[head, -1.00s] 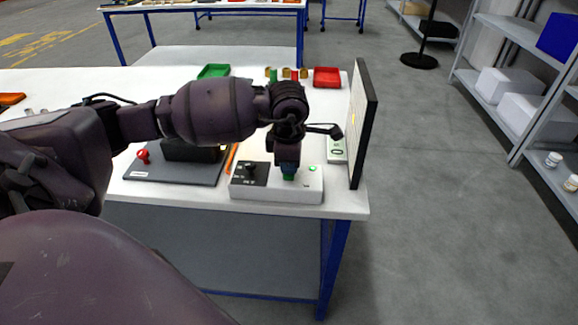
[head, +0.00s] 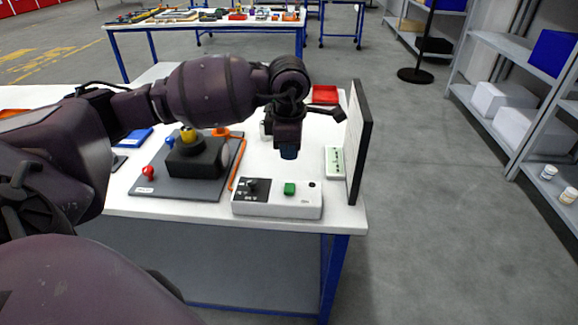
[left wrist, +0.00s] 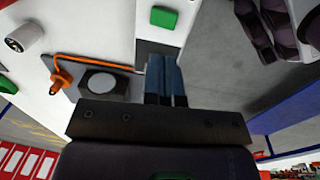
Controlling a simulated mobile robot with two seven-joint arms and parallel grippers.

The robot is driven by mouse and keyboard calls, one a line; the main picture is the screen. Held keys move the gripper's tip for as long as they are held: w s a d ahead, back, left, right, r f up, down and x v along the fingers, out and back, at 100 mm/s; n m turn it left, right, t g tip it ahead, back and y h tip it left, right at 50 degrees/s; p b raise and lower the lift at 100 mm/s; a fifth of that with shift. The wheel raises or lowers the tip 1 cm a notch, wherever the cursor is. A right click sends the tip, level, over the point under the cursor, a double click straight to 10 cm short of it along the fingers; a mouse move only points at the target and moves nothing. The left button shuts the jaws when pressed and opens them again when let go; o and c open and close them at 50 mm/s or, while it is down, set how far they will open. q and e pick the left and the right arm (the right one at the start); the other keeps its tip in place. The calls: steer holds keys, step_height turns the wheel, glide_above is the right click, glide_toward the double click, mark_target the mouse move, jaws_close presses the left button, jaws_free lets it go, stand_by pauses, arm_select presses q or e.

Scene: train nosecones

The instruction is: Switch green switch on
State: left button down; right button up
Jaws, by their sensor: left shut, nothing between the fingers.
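The green switch (head: 290,188) sits on top of a white control box (head: 272,210) near the table's front edge. A black knob (head: 251,185) is on the box's dark left panel. A small round indicator (head: 312,184) at the box's right looks dark. My left gripper (head: 289,153) points down above and behind the switch, apart from it, shut and empty. In the left wrist view its blue-grey fingers (left wrist: 165,62) are together, and the green switch (left wrist: 164,17) shows beyond them. I cannot tell which way the switch is tipped. My right gripper is not in view.
A black upright panel (head: 360,140) stands at the table's right edge, close to the gripper, with a pale green-white device (head: 334,162) beside it. Left of the box is a grey board (head: 190,188) with a black block (head: 198,157) and an orange cable (head: 236,165). A red tray (head: 325,95) lies behind.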

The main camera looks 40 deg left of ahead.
arm_select(q)
steer(key=shift+s+d+r, duration=0.1)
steer(key=shift+s+r, duration=0.05)
steer(key=shift+r, duration=1)
steer(key=shift+s+d+r, duration=0.1)
steer(key=shift+r, duration=1.05)
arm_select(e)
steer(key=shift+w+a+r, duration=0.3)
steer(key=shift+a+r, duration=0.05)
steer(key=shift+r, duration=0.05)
arm_select(q)
steer(key=shift+d+f, duration=0.1)
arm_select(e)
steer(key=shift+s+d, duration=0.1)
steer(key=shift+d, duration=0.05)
